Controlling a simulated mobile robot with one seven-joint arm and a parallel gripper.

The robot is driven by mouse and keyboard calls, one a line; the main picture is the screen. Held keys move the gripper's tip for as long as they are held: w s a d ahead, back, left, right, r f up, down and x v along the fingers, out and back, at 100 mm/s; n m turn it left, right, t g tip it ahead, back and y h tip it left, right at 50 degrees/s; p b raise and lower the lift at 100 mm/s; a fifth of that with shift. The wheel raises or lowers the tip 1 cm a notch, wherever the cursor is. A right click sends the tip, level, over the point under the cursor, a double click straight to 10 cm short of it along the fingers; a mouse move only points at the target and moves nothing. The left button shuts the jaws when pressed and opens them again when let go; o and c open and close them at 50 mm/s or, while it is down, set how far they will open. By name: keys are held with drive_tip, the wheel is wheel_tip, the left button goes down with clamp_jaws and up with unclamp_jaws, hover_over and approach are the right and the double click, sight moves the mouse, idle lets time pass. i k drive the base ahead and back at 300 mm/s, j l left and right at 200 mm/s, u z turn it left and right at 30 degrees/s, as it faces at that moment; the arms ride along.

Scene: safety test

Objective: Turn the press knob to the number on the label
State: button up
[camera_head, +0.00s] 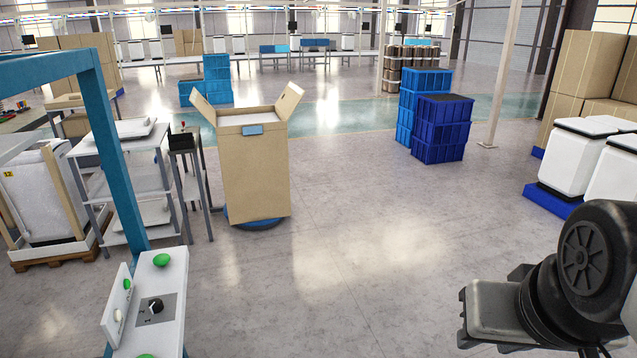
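The press knob (155,306) is a small black dial on a grey plate, on top of the white control box (165,279) at lower left. Marks around it are too small to read, so its setting is unclear. A green button (161,260) sits behind it, and another green button (145,355) is cut by the bottom edge. A small yellow label (8,174) on the white wrapped load at far left seems to read 12. My gripper (466,318) is at lower right, far from the knob and touching nothing visible. Its fingers are unclear, so its opening cannot be judged.
A teal press frame (107,150) rises beside the control box. An open cardboard carton (254,180) stands behind, near a grey shelf rack (130,178). Blue crates (440,130) and white containers (575,160) stand to the right. The central floor is clear.

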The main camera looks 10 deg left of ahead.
sight(157, 305)
drive_tip(key=i+j+u, duration=0.15)
drive_tip(key=i+u, duration=0.55)
drive_tip(key=u, duration=0.2)
drive_tip(key=i+l+u, duration=0.1)
drive_tip(key=i+u, duration=0.35)
drive_tip(key=i+l+u, duration=0.2)
drive_tip(key=i+u, duration=0.3)
drive_tip(key=i+l+u, duration=0.45)
